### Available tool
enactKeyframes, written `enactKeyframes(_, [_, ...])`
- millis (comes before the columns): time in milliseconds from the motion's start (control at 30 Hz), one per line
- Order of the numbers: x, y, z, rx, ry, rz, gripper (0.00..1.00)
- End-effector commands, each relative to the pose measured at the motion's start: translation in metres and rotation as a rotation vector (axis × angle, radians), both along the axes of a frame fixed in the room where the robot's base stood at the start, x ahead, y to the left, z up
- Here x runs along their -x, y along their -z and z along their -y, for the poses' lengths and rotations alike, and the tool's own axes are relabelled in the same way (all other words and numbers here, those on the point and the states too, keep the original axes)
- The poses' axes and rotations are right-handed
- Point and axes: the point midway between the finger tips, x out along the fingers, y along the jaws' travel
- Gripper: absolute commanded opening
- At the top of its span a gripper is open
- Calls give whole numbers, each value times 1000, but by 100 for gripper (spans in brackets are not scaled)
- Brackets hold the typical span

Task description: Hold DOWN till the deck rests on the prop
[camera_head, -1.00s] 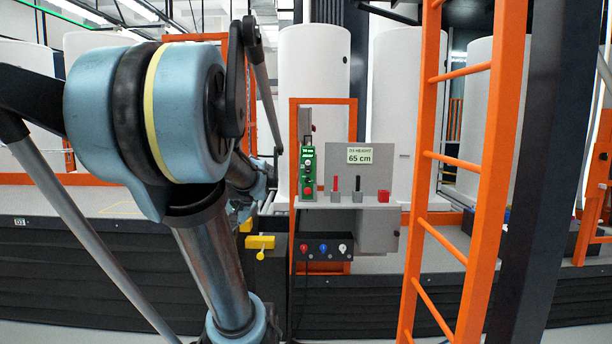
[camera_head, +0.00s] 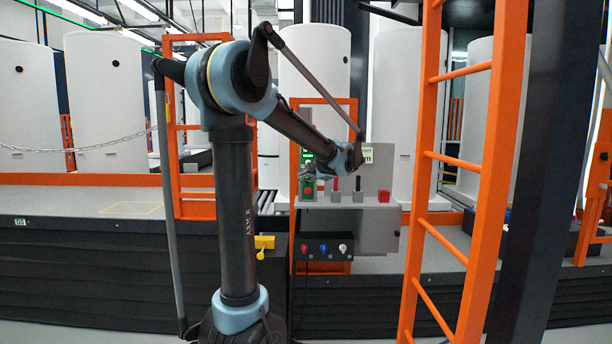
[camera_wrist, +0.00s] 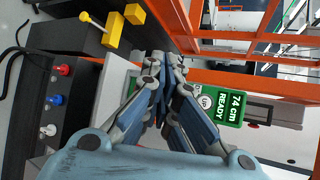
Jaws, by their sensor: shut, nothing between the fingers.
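My gripper (camera_wrist: 161,72) is shut and empty over the box's lower part, hiding the DOWN button there. I cannot tell whether the fingertips touch it. Decks with black pleated skirts show on both sides; the left deck (camera_head: 90,200) has a yellow floor outline. A yellow block (camera_head: 264,242) sits at its right end; I cannot tell whether it is the prop.
Red, blue and white knobs (camera_head: 323,248) sit below. An orange ladder (camera_head: 455,160) and dark post stand at right.

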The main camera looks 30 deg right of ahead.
Motion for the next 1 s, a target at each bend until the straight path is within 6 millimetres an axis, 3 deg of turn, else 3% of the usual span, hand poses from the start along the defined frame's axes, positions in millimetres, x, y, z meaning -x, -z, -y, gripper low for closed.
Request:
enactKeyframes(467, [-4, 0, 3, 0, 2, 2, 0])
enactKeyframes(1000, [-54, 0, 34, -1, 1, 2, 0])
